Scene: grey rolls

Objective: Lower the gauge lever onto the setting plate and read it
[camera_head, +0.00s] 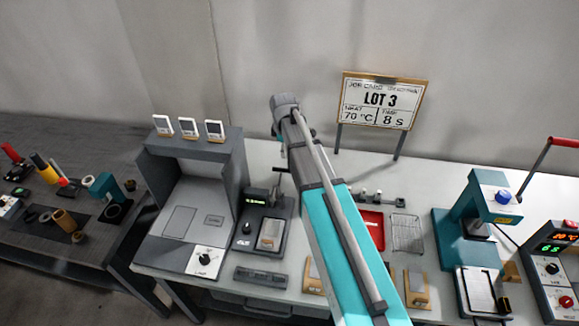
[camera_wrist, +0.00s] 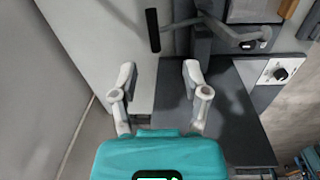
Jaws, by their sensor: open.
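The gauge stands on a dark base (camera_head: 244,243) left of my arm in the head view, with a small green readout (camera_head: 256,202). A dark lever with a crossbar-like end (camera_head: 280,172) rises beside it. The pale setting plate (camera_head: 270,233) lies on the front of the base. In the wrist view, a black handle (camera_wrist: 153,30) on a thin rod shows just beyond my gripper (camera_wrist: 158,70). In the head view my gripper cannot be made out. The readout's digits are too small to read.
A grey hooded station (camera_head: 190,145) with small white displays stands left of the gauge. A job card (camera_head: 380,102) reads LOT 3, 70 °C, 8 S. A red tray (camera_head: 372,228), wire rack (camera_head: 407,232) and teal press (camera_head: 470,225) stand to the right.

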